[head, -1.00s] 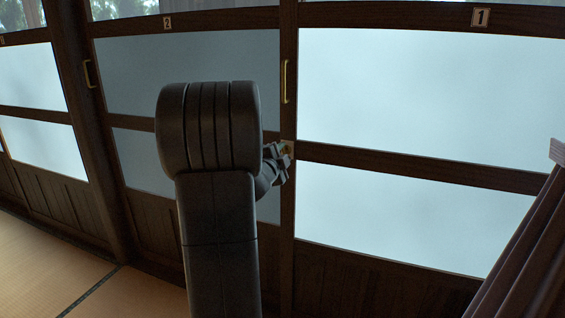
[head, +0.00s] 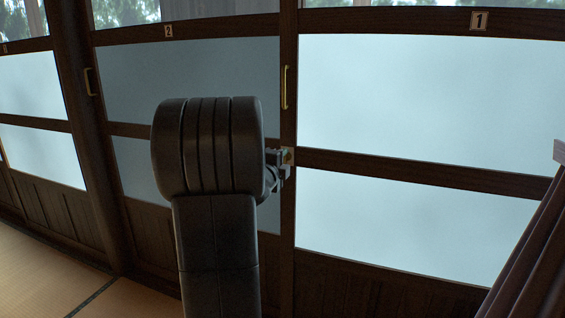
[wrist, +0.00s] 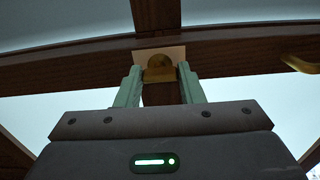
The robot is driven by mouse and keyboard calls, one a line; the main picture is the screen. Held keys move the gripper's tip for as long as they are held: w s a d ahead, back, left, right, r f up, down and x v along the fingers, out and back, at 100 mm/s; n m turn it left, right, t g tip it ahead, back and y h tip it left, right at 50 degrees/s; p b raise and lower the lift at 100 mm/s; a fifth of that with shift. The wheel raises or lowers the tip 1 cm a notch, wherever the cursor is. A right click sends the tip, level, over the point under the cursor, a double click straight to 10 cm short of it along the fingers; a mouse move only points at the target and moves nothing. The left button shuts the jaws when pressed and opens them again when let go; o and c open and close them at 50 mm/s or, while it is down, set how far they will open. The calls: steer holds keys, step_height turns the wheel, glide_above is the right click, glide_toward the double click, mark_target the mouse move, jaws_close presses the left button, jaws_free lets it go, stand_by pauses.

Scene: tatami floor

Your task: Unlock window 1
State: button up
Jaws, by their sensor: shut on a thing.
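Window 1, marked by a "1" plate (head: 479,20), has frosted panes (head: 420,95) in a dark wooden frame. Its lock is a brass piece (wrist: 159,70) on a pale plate (wrist: 160,54), set on the wooden upright in the wrist view. My gripper (head: 287,157) is at the lock in the head view, partly hidden behind my arm. In the wrist view the pale green fingers of my gripper (wrist: 159,84) stand on either side of the brass piece and are shut on it.
A brass handle (head: 285,87) is on the upright above the lock. Window 2, with its "2" plate (head: 168,31), is to the left. A dark slanted wooden piece (head: 525,250) stands at the right. Tatami floor (head: 40,275) is clear at lower left.

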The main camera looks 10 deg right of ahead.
steer(key=o, duration=1)
steer(key=p+v, duration=0.2)
steer(key=v, duration=1.1)
steer(key=shift+s+a+p, duration=0.25)
steer(key=shift+s+p, duration=0.05)
steer(key=shift+s, duration=0.05)
steer(key=b+x, duration=0.2)
steer(key=x, duration=1.2)
